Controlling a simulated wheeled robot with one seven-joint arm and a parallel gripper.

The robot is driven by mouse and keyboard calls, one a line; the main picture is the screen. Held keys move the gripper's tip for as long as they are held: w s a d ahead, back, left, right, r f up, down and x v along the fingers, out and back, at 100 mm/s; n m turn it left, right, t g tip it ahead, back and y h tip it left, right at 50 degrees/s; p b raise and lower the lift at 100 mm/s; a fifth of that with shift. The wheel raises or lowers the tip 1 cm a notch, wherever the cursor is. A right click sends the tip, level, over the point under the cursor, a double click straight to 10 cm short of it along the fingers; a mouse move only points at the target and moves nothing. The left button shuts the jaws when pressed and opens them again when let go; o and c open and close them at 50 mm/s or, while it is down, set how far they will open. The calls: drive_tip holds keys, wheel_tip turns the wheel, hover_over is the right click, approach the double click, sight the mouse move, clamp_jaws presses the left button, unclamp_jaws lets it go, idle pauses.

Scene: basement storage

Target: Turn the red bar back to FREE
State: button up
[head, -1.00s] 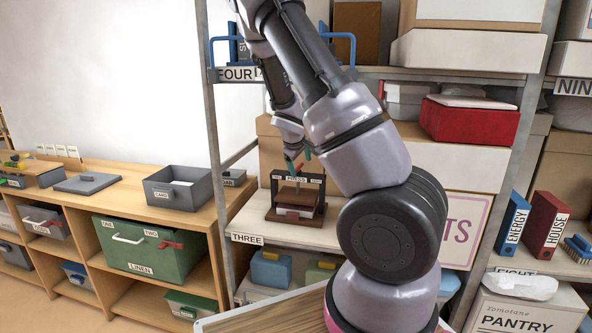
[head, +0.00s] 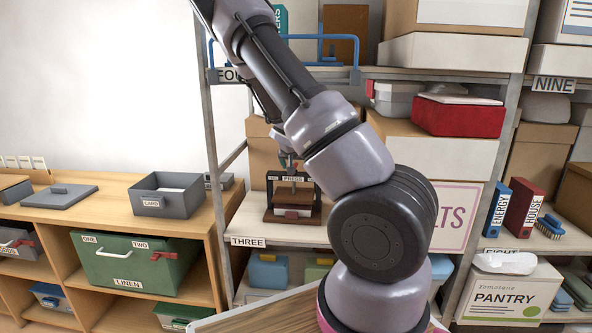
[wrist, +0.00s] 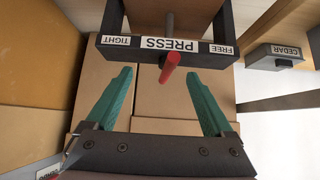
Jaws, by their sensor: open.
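The press (head: 292,211) stands on the shelf marked THREE in the head view, a dark frame on a brown base with a pale block in it. In the wrist view its dark crossbeam (wrist: 143,45) carries the labels TIGHT, PRESS and FREE, upside down, with FREE on the right. The red bar (wrist: 170,68) sticks out near the middle, below PRESS, between the two labels' ends. My gripper (wrist: 160,75) is open, its teal fingers on either side of the red bar, with clear gaps. In the head view my arm partly covers the gripper, and the bar is too small to make out.
A grey CEDAR box (wrist: 273,57) lies right of the press in the wrist view. In the head view a metal shelf post (head: 213,150) stands left of the press. Cardboard boxes (head: 263,150) stand close behind it. A green LINEN box (head: 125,260) sits lower left.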

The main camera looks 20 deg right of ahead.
sight(296, 176)
drive_tip(key=shift+x, duration=1.6)
drive_tip(key=shift+c, duration=0.4)
